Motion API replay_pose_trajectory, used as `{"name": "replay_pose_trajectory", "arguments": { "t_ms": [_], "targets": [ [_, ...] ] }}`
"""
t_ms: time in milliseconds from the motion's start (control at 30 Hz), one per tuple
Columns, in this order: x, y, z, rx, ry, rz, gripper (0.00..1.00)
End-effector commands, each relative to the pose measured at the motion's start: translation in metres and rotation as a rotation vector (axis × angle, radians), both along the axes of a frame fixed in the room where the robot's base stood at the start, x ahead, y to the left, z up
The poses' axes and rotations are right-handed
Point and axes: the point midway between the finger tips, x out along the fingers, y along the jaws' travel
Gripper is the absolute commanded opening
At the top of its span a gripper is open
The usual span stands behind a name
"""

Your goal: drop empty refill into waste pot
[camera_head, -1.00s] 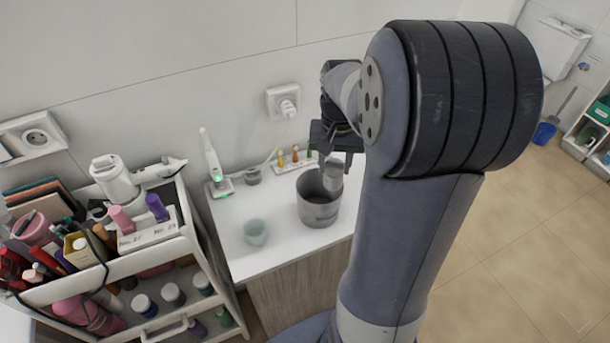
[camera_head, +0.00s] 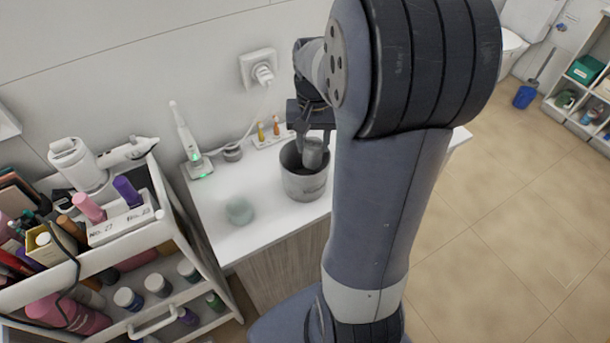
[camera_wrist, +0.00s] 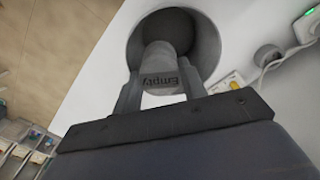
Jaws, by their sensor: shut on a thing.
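The empty refill (camera_wrist: 161,72) is a grey cylinder marked "Empty". My gripper (camera_wrist: 160,88) is shut on it in the wrist view, one finger on each side. The waste pot (camera_wrist: 206,42) is a round grey metal pot, and the refill's far end is over its dark opening. In the head view the waste pot (camera_head: 305,184) stands upright on the white counter. There the refill (camera_head: 312,153) is at the pot's mouth, its lower end hidden by the rim. My gripper (camera_head: 308,135) is just above the pot.
A white device with a green light (camera_head: 190,145) and a small rack of coloured tips (camera_head: 268,136) are behind. A loaded cosmetics cart (camera_head: 110,265) stands left.

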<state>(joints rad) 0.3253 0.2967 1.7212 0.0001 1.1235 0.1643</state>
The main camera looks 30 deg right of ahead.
Motion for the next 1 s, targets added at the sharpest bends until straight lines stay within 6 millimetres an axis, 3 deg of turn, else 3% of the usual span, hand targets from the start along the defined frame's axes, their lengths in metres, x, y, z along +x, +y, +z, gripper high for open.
{"name": "replay_pose_trajectory", "arguments": {
  "t_ms": [167, 200, 500, 767, 1000],
  "targets": [
    [0.000, 0.000, 0.001, 0.000, 0.000, 0.000, 0.19],
    [0.000, 0.000, 0.001, 0.000, 0.000, 0.000, 0.42],
    [0.000, 0.000, 0.001, 0.000, 0.000, 0.000, 0.65],
    [0.000, 0.000, 0.003, 0.000, -0.001, 0.000, 0.65],
    [0.001, 0.000, 0.039, -0.001, -0.005, 0.000, 0.65]
  ]
}}
